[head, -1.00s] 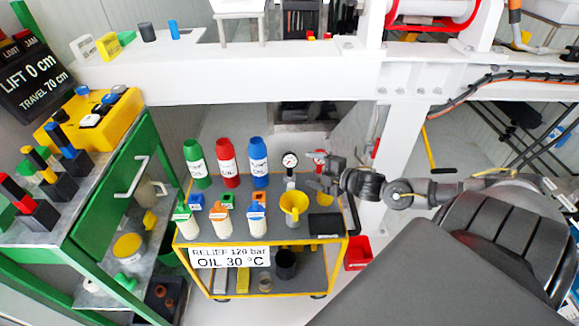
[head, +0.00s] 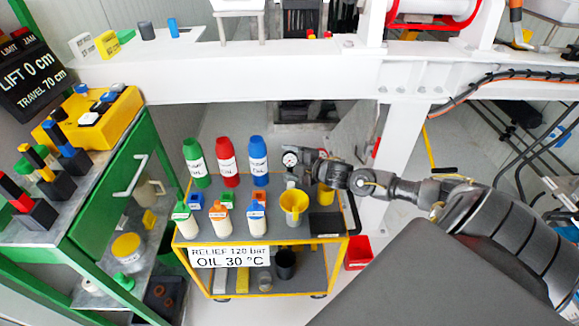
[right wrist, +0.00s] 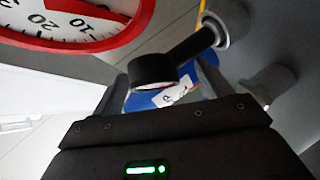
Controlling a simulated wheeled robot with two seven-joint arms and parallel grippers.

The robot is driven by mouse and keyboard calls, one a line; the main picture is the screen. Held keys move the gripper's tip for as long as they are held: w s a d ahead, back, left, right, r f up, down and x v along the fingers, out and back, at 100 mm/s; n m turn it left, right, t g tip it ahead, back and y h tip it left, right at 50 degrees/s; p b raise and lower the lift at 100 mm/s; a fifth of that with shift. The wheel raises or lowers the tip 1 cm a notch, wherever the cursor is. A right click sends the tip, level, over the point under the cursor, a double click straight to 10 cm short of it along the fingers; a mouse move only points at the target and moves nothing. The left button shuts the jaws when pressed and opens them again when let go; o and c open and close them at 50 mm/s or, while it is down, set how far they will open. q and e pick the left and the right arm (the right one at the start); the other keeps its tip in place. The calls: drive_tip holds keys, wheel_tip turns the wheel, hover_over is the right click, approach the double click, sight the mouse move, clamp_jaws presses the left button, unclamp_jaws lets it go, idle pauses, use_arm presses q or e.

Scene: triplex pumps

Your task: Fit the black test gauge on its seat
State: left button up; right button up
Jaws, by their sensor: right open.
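The black test gauge (head: 290,160), with a white dial, stands at the back of the grey trolley top, right of the blue bottle. In the right wrist view its black body (right wrist: 155,72) appears between my finger ends. My right gripper (head: 304,158) is open and comes in from the right, right beside the gauge; it also shows in the right wrist view (right wrist: 163,85). I cannot tell whether the fingers touch the gauge. A red-rimmed gauge (right wrist: 80,20) is large and close at upper left there; my gripper hides it in the head view. I cannot make out the seat.
Green (head: 195,163), red (head: 227,161) and blue bottles (head: 259,160) stand left of the gauge. A yellow funnel (head: 294,203) and several small capped bottles stand in front. A white beam (head: 270,75) crosses behind and above; a white post (head: 398,150) stands right.

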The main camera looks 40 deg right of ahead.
drive_tip(key=shift+f, duration=0.1)
clamp_jaws()
idle(0.5)
